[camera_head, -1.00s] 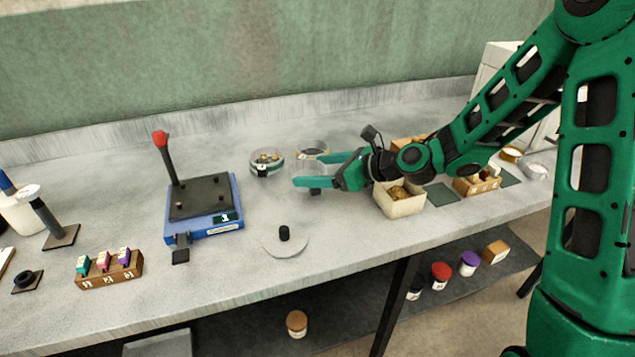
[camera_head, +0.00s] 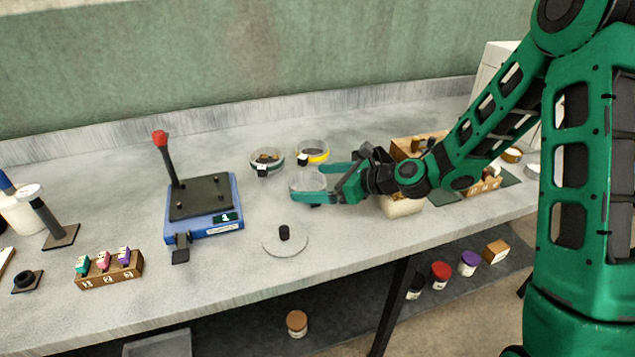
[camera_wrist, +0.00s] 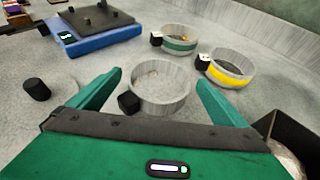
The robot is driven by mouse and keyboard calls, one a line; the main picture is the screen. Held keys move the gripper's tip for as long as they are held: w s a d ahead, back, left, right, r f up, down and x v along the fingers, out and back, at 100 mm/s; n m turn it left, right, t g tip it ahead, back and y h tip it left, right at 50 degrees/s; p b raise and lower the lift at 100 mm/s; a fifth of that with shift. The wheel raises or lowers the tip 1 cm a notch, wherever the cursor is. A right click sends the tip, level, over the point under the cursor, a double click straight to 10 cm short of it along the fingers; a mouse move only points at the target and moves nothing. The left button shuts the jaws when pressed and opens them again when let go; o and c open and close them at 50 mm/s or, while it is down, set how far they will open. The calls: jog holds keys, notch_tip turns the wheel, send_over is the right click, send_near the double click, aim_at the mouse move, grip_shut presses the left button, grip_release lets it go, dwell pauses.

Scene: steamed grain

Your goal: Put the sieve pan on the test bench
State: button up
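A clear, round, shallow pan with a black block on its side, which looks like the sieve pan (camera_wrist: 160,92), stands on the grey bench top (camera_wrist: 70,120). In the head view the pan (camera_head: 307,180) is partly hidden by my fingers. My gripper (camera_wrist: 159,79) is open, with one green finger on each side of the pan. Narrow gaps seem to show between the fingers and the pan wall. In the head view my gripper (camera_head: 310,183) is low, close to the bench surface.
A green-banded pan (camera_head: 267,161) and a yellow-banded pan (camera_head: 314,153) stand just behind. A blue device with a red-topped lever (camera_head: 204,208) is to the left. A flat disc with a black knob (camera_head: 285,240) lies in front.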

jog(key=v, duration=1.2)
